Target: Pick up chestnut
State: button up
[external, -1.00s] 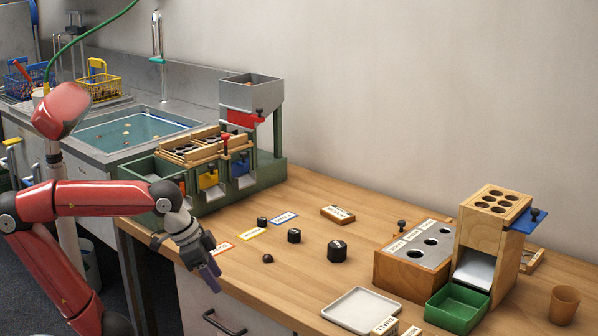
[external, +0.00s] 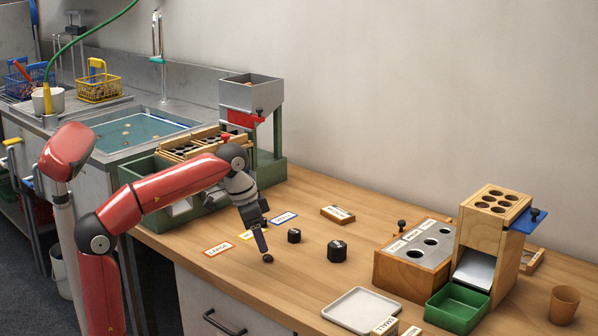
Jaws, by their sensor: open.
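A small dark round chestnut (external: 267,259) lies on the wooden table, near its front edge. My gripper (external: 263,244) is open and points down, with its fingertips just above the chestnut, slightly behind it in the picture. From this view I cannot tell whether the fingers touch it or straddle it. No wrist view is given, so the space between the fingers is hidden.
A white tray (external: 340,307), a wooden block with holes (external: 391,274) and a green bin (external: 440,318) stand further right. The green sorter (external: 274,172) is behind.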

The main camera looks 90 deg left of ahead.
aim_at(266, 256)
jog(key=b+x, duration=0.1)
jog(key=x, duration=0.3)
jog(key=shift+a+f, duration=0.1)
grip_shut()
